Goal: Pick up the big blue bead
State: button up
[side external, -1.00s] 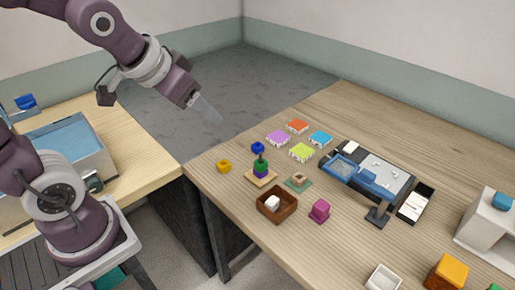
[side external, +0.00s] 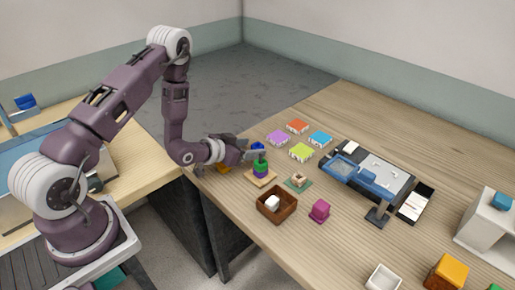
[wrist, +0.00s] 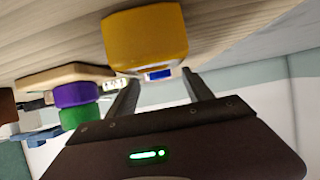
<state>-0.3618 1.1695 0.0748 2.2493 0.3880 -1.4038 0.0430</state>
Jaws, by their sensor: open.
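The blue bead (side external: 257,146) sits on the table behind the stacking stand, partly hidden by my gripper. In the wrist view a blue piece (wrist: 159,75) shows small between my two fingers, mostly behind the yellow bead (wrist: 145,38). My gripper (side external: 250,150) is low over the table's near-left edge, pointing right, with its fingers apart. It also shows in the wrist view (wrist: 160,82) with nothing held. The yellow bead (side external: 222,168) is partly covered by my gripper in the side view. I cannot tell whether a finger touches any bead.
The stacking stand (side external: 261,181) holds a purple bead (side external: 261,173) and a green bead (side external: 261,164), close beside my gripper. A brown box (side external: 277,208) with a white cube, a magenta block (side external: 320,210) and several coloured tiles lie nearby.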

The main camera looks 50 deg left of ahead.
jog(key=shift+x, duration=1.15)
grip_shut()
